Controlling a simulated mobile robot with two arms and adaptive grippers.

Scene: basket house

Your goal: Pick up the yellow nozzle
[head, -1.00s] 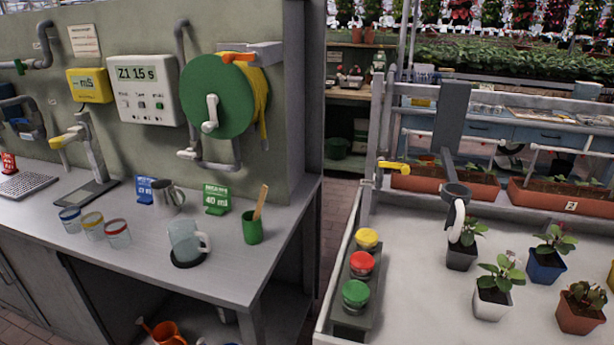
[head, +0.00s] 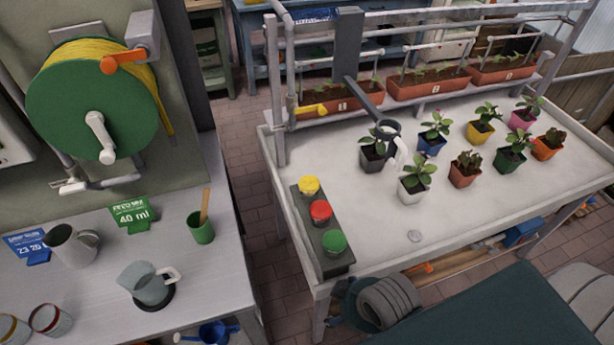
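A small yellow nozzle-like piece (head: 312,110) shows in the head view, at the left end of the pipe frame behind the plant bench. It points to the right and sits in front of the left planter. I cannot tell how it is fixed there. Neither of my grippers can be made out in this view.
The white plant bench (head: 378,220) holds potted plants and a dark tray (head: 335,262) with yellow, red and green lids. A counter and green hose reel (head: 92,100) are left. Brick floor (head: 238,150) lies between.

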